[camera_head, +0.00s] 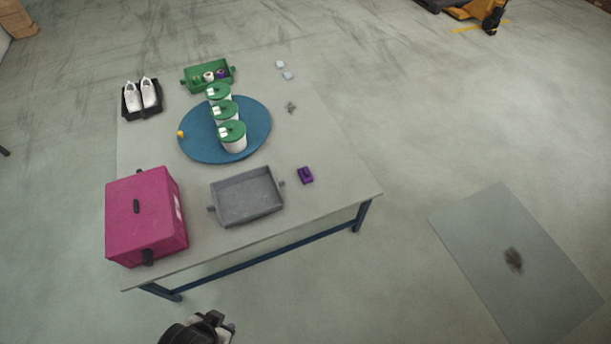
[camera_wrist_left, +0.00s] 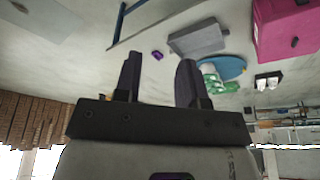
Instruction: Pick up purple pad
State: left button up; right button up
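The purple pad (camera_head: 305,175) lies on the grey table (camera_head: 330,190) near its front right side, to the right of the grey tray. It also shows small in the left wrist view (camera_wrist_left: 157,55), which is upside down, beyond the gap between my fingers. My left gripper (camera_head: 212,322) is at the bottom edge of the head view, in front of the table and well short of the pad. In the left wrist view its two fingers (camera_wrist_left: 160,80) stand apart with nothing between them. My right gripper is not in view.
A grey tray (camera_head: 247,216) and a pink box (camera_head: 122,222) stand along the front. A blue round mat (camera_head: 196,147) holds white tubs with green lids (camera_head: 232,136). A green crate (camera_head: 187,84) and white shoes (camera_head: 150,93) are at the back. The table is clear right of the pad.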

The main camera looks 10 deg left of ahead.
pick_arm(q)
jog(key=o, duration=1.1)
jog(key=shift+a, duration=0.15)
jog(key=shift+c, duration=0.2)
jog(key=shift+w, duration=0.1)
